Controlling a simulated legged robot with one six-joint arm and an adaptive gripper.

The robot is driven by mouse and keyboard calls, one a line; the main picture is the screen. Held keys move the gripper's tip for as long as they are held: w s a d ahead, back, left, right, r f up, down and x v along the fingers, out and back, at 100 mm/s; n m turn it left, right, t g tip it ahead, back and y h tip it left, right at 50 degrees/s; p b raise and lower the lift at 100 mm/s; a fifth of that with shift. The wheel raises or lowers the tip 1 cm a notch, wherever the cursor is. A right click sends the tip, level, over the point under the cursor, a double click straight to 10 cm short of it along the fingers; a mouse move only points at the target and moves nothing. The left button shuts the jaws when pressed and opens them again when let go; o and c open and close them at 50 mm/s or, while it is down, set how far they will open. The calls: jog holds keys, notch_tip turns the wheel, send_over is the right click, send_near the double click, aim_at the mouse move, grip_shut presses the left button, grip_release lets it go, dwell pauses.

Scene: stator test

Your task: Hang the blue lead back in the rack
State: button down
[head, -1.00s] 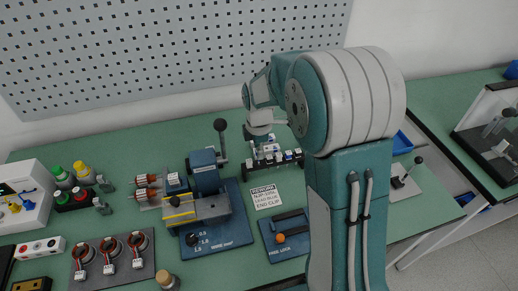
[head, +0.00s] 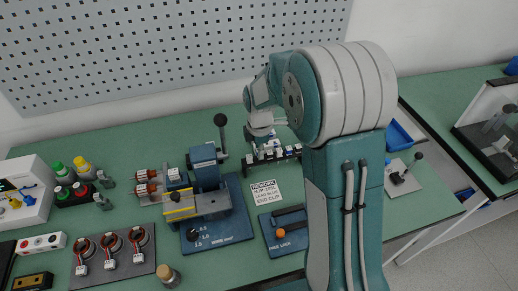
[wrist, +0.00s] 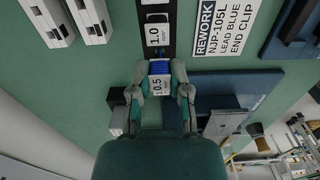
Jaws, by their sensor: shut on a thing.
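My gripper (wrist: 162,82) is shut on a blue piece with a white label marked 0.5, which I take to be the blue lead (wrist: 159,67). One finger is on each side of it. In the head view my wrist is above the dark rack (head: 290,153) with several pale-labelled pieces; the fingers and lead are too small to tell there. In the wrist view a dark strip with a white 1.0 label (wrist: 158,33) lies just beyond the lead. I cannot tell whether the lead touches it.
A rework sign (head: 266,193) lies in front of the rack and names the blue lead. A blue-based wire tool with a lever (head: 230,222) stands to the left, a blue lock fixture (head: 283,232) in front. The pegboard wall (head: 150,50) is behind. Bare green bench lies back left.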

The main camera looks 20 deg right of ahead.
jog(key=shift+f, duration=0.15)
jog(key=shift+f, duration=0.75)
jog(key=c, duration=0.5)
grip_release()
notch_tip(320, 180, up, 12)
jog(key=shift+f, duration=0.1)
dwell(0.7)
